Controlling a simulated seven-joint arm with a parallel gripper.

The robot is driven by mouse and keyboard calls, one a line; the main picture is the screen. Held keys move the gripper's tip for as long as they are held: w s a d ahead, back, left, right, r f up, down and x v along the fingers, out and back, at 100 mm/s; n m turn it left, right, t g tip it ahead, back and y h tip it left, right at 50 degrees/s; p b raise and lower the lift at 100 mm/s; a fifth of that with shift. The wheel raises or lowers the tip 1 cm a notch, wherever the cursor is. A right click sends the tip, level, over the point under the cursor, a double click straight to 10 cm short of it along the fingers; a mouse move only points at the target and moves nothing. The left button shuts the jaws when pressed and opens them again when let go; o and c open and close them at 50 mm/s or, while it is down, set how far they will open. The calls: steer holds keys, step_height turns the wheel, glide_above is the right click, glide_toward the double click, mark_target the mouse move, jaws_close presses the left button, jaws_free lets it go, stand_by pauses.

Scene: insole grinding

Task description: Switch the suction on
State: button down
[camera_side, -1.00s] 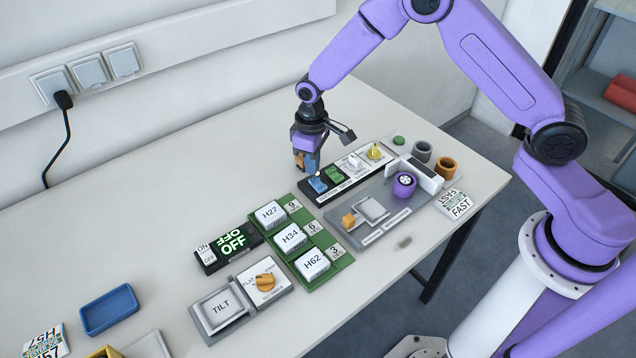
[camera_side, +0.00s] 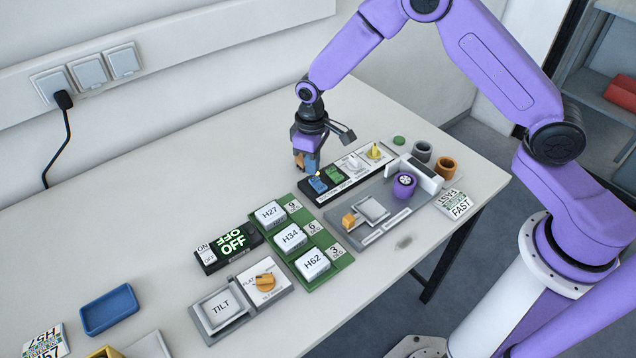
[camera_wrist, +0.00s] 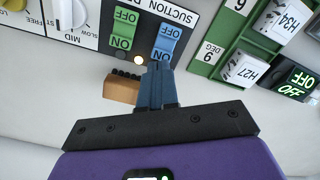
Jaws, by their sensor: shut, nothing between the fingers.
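The black switch panel (camera_side: 347,182) carries a blue rocker switch (camera_side: 317,186) and a green rocker switch (camera_side: 335,174). In the wrist view the blue switch (camera_wrist: 168,42) and green switch (camera_wrist: 124,28) are both marked OFF and ON. The word SUCTION shows on the panel, partly cut off. A small lamp (camera_wrist: 139,60) glows beside the ON end of the blue switch. My gripper (camera_wrist: 159,68) is shut and empty, its fingertips at the ON end of the blue switch. I cannot tell whether they touch it. In the side view my gripper (camera_side: 307,168) is over that switch.
Right of the switches are a white lever and a yellow knob (camera_side: 374,152). A grey fixture (camera_side: 372,210) with a purple roller (camera_side: 404,185) stands in front. A green rack (camera_side: 325,258) with white H-marked blocks and a lit OFF display (camera_side: 233,241) are nearby.

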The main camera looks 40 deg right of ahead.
mark_target(313, 178)
steer(key=shift+f, duration=1.1)
stand_by(0.6)
steer(key=shift+r, duration=3.55)
